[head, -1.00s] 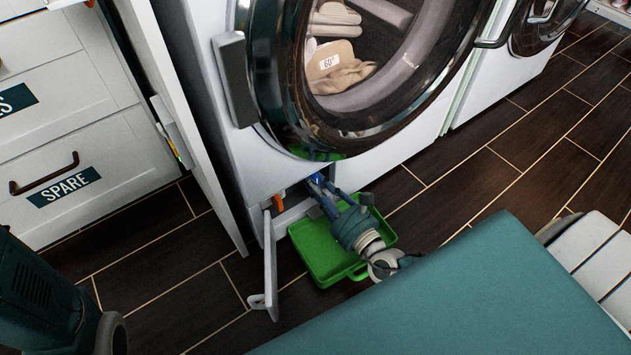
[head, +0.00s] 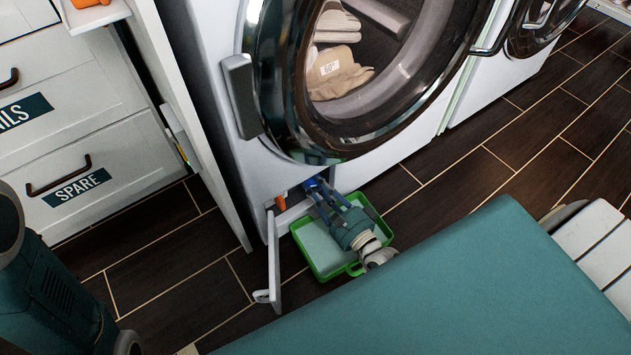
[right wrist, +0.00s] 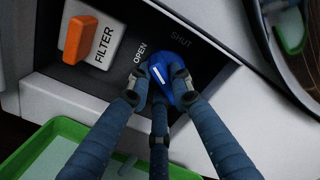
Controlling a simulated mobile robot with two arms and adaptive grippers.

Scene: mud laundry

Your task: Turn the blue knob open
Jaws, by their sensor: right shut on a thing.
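The blue knob (right wrist: 176,62) sits in a dark recess low on the washer, between the printed words OPEN and SHUT. Its white mark lies on the side by OPEN. My right gripper (right wrist: 160,88) is shut on the knob, with its fingers around it. In the head view the knob (head: 313,182) is small and partly hidden by my right gripper (head: 321,193). A green tray (head: 303,249) lies on the floor below, with pale liquid in it; its rim also shows in the right wrist view (right wrist: 62,124). My left gripper is out of view.
An orange-handled FILTER cap (right wrist: 79,40) is left of the knob. A small white flap (head: 274,258) hangs open left of the tray. The washer's round door (head: 262,75) is above. White drawers (head: 105,150) stand at the left. Dark floor is clear at the right.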

